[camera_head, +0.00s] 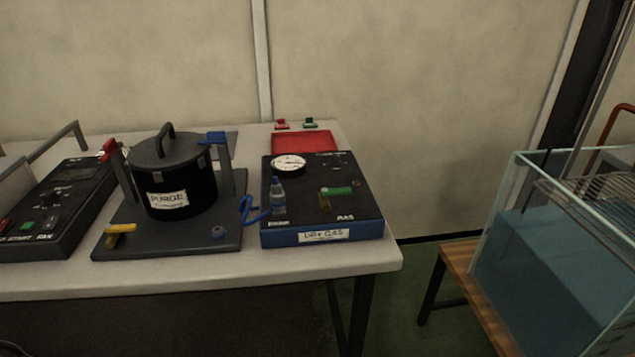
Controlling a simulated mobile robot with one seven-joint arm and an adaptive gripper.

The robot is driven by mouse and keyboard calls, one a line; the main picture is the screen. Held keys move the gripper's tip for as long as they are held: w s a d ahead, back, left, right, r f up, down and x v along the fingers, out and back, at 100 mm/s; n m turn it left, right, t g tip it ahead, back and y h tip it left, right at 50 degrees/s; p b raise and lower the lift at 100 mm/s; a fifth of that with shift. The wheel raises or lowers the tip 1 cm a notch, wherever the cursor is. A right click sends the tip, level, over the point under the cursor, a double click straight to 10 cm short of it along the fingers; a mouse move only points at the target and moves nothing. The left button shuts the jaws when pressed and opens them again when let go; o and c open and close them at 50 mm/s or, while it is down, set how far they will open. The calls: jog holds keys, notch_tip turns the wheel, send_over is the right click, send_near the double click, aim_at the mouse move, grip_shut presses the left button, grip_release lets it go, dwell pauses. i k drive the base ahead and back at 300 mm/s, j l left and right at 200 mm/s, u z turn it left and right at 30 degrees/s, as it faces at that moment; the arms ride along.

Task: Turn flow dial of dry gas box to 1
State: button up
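The dry gas box (352,222) is a dark-topped box with a blue front edge and a "DRY GAS" label, standing at the right end of the white table. On its top are a round white gauge (289,165), a green-handled lever (337,191) on a brass-coloured fitting, and a small clear bottle-like part with a blue top (278,196). Small dark markings and a dark part (338,163) lie near the back right of the top; I cannot tell whether this is the flow dial or where it points. My gripper is not in view.
Left of the box stands a black lidded cylinder labelled "PURGE" (168,181) between posts on a grey base, with a yellow handle (120,230). A control panel (55,205) is further left. A red tray (304,142) lies behind the box. A glass water tank (545,275) stands at right.

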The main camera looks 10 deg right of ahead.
aim_at(335, 159)
jog(key=i+j, duration=0.1)
jog(key=j, duration=0.45)
jog(key=i+j+z, duration=0.1)
jog(key=j+z, duration=0.15)
jog(key=z, duration=0.25)
jog(key=j+z, duration=0.2)
jog(key=z, duration=0.25)
jog(key=i+j+z, duration=0.15)
jog(key=i+z, duration=0.2)
jog(key=i+j+z, duration=0.3)
jog(key=i+j, duration=0.1)
jog(key=i, duration=0.25)
